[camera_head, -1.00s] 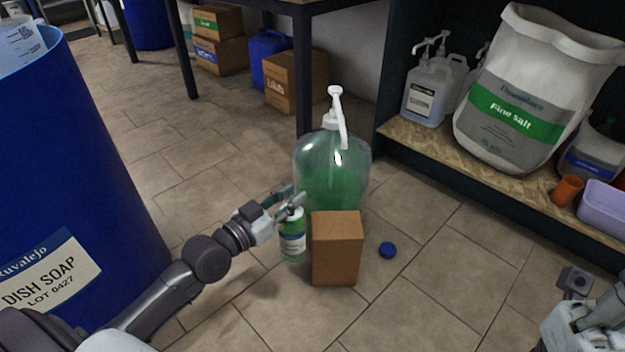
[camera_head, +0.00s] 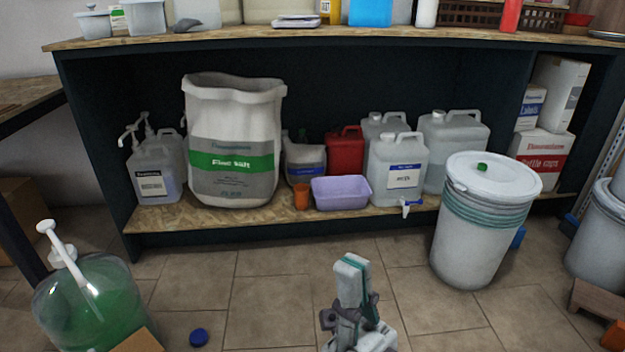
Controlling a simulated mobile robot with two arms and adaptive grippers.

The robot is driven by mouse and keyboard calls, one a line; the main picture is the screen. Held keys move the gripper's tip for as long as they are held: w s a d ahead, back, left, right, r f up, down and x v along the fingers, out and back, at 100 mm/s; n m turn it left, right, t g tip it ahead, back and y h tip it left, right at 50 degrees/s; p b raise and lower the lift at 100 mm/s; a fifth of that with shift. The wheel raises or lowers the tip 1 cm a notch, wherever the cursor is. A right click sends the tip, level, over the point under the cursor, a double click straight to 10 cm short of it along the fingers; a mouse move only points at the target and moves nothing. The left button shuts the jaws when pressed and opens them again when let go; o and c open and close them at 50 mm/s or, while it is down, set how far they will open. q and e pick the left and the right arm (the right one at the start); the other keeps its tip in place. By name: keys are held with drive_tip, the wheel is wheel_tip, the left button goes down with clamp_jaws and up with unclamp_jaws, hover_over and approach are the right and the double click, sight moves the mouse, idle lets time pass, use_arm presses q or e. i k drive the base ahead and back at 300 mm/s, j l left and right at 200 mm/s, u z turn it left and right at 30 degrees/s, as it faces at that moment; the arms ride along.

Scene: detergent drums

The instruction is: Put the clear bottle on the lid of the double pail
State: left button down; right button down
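The double pail (camera_head: 474,240) is a white pail with stacked teal-edged rims, standing on the floor at the right. Its round white lid (camera_head: 505,178) is on and carries a small green piece (camera_head: 482,167). My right gripper (camera_head: 352,264) points up at the bottom middle, left of the pail and apart from it. Its fingers look closed together with nothing between them. My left gripper and the small green-labelled bottle it was at earlier are out of view. A big clear jug (camera_head: 90,305) with green liquid and a white pump stands at the lower left.
A cardboard box (camera_head: 139,341) and a blue cap (camera_head: 199,337) are on the floor at the lower left. A shelf holds a salt bag (camera_head: 234,140), a lilac tub (camera_head: 341,192) and several jugs. Another pail (camera_head: 598,235) stands far right. Floor before the shelf is mostly clear.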

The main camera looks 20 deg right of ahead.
sight(501, 174)
drive_tip(key=z, duration=1.55)
drive_tip(key=i+z, duration=0.15)
drive_tip(key=z, duration=0.3)
drive_tip(key=i+z, duration=0.1)
drive_tip(key=z, duration=0.3)
drive_tip(key=i+z, duration=0.15)
drive_tip(key=z, duration=0.3)
drive_tip(key=i+j, duration=0.3)
drive_tip(key=i, duration=0.2)
drive_tip(key=i+j, duration=0.3)
drive_tip(key=i, duration=0.2)
